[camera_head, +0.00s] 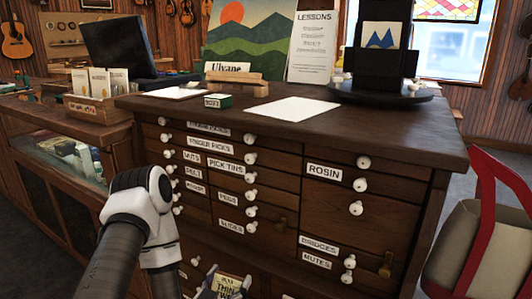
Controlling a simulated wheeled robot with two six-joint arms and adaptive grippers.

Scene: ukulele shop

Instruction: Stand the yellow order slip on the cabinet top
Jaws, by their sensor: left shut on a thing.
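The wooden cabinet has a dark flat top (385,134) that fills the middle of the head view, above rows of labelled drawers with white knobs. My left gripper (222,290) is at the bottom edge of the view, low in front of the drawers and well below the top. It is shut on the yellow order slip (228,285), which shows dark lettering; its lower part is cut off by the picture edge. My right gripper is out of view.
On the top lie a white sheet (294,109), a small green box (217,101) and a wooden block (235,86). A round black stand (382,92) is at the back right. The front right of the top is bare.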

